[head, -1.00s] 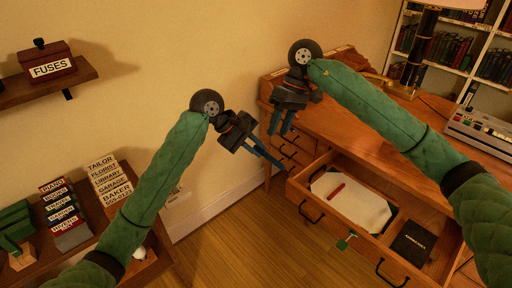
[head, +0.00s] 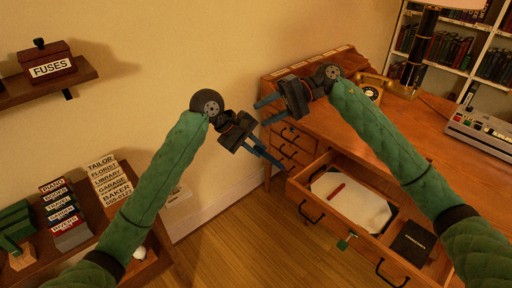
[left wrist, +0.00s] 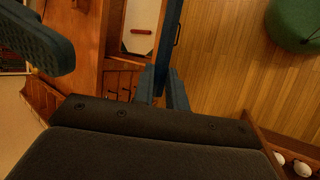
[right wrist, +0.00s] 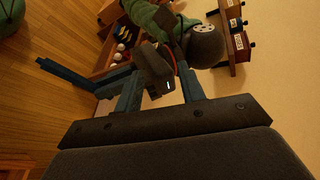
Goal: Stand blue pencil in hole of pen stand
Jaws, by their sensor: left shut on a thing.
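My left gripper (head: 268,158) hangs in front of the wall, left of the desk, its blue fingers slanting down to the right. In the left wrist view its fingers (left wrist: 163,88) are closed on a long dark blue bar (left wrist: 169,45), which looks like the blue pencil and runs up out of the picture. My right gripper (head: 268,110) is above and close to the left one, pointing left, its blue fingers apart and empty. In the right wrist view the left gripper shows beyond the right fingers (right wrist: 158,90). I cannot make out the pen stand.
The desk drawer (head: 311,206) stands open, with paper (head: 360,213), a red pencil-like stick (head: 337,190) and a black book (head: 413,241). Signs (head: 108,180) stand at lower left. Floor (head: 250,245) is clear.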

